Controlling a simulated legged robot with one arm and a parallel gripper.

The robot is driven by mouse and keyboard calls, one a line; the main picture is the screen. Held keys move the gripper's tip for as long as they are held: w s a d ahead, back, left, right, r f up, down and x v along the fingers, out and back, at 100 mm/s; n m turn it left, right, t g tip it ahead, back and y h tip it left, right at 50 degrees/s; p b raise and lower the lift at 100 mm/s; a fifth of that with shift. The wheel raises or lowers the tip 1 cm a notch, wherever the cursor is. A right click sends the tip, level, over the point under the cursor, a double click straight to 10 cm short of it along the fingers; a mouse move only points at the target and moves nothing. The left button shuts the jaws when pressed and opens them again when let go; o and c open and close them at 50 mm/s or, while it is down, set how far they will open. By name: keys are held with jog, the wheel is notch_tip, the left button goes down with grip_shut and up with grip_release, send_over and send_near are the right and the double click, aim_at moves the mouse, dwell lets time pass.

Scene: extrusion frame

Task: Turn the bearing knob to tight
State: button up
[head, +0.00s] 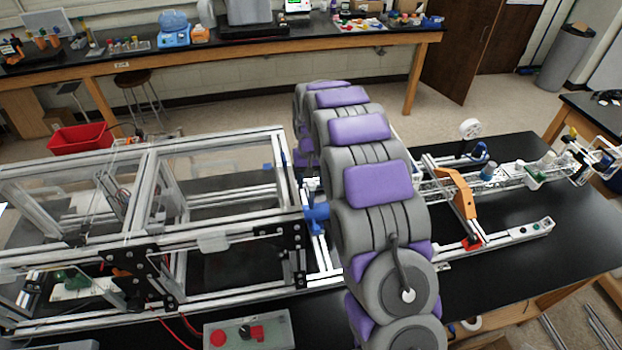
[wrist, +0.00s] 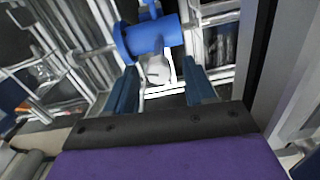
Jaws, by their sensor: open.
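A blue cylindrical part with a wider collar (wrist: 150,36) is at the top of the wrist view, just beyond my fingertips. A small pale grey rounded piece (wrist: 157,70) sits below it, between my fingers in the picture. I cannot tell which of the two is the bearing knob, nor its turn setting. The blue part also shows in the head view (head: 317,212), at the right end of the extrusion frame, left of my arm. My gripper (wrist: 160,78) is open, with its two dark blue fingers apart. Contact is not visible. My arm hides the gripper in the head view.
The aluminium extrusion frame (head: 215,138) fills the left of the black table. A red-button control box (head: 250,333) stands at its front. Right of my arm are an orange bracket (head: 458,194) and rails. Bare tabletop (head: 560,235) lies at the right.

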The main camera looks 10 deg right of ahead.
aim_at(311, 182)
jog(key=shift+c, duration=0.4)
grip_shut()
jog(key=shift+m, duration=0.7)
jog(key=shift+o, duration=0.4)
grip_release()
jog(key=shift+r, duration=0.1)
notch_tip(311, 182, up, 17)
